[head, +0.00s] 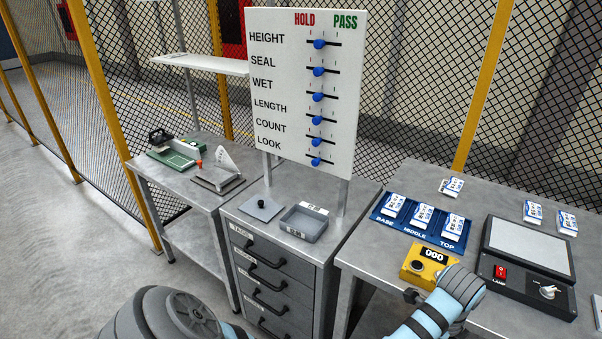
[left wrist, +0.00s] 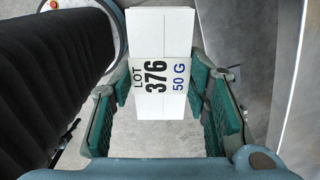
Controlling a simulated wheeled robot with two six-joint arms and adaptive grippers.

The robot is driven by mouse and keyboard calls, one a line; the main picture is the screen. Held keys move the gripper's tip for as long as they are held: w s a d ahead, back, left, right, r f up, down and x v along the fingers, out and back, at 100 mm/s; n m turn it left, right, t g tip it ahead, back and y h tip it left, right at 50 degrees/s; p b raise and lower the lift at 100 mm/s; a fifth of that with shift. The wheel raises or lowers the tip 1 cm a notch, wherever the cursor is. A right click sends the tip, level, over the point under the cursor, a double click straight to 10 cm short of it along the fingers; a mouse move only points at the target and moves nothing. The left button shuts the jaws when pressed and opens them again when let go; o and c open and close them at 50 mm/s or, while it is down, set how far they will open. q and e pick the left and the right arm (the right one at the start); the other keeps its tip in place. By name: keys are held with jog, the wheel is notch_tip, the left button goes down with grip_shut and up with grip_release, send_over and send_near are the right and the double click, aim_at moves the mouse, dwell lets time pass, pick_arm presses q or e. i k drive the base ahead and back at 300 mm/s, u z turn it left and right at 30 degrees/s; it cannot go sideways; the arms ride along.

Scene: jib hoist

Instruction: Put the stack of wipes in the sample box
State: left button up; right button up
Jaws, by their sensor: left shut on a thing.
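My left gripper (left wrist: 163,95) shows in the left wrist view with its teal pads on both sides of a white block (left wrist: 160,28). It is shut on this block, which I take to be the stack of wipes; its label reads "LOT 376 50 G". The left gripper and block are outside the head view. A small grey open box (head: 304,224) with a white tag, seemingly the sample box, stands on the drawer cabinet and looks empty. A grey lid (head: 259,211) with a black knob lies left of it.
A HOLD/PASS board (head: 304,90) with blue sliders stands behind the box. The right table (head: 380,256) carries a blue tray (head: 386,220) with white-and-blue packets, a yellow counter (head: 420,275), a lamp box (head: 528,255) and loose packets. The left bench (head: 150,175) holds measuring tools.

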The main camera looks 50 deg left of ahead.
aim_at(304, 226)
jog(key=u, duration=1.5)
jog(key=i, duration=0.2)
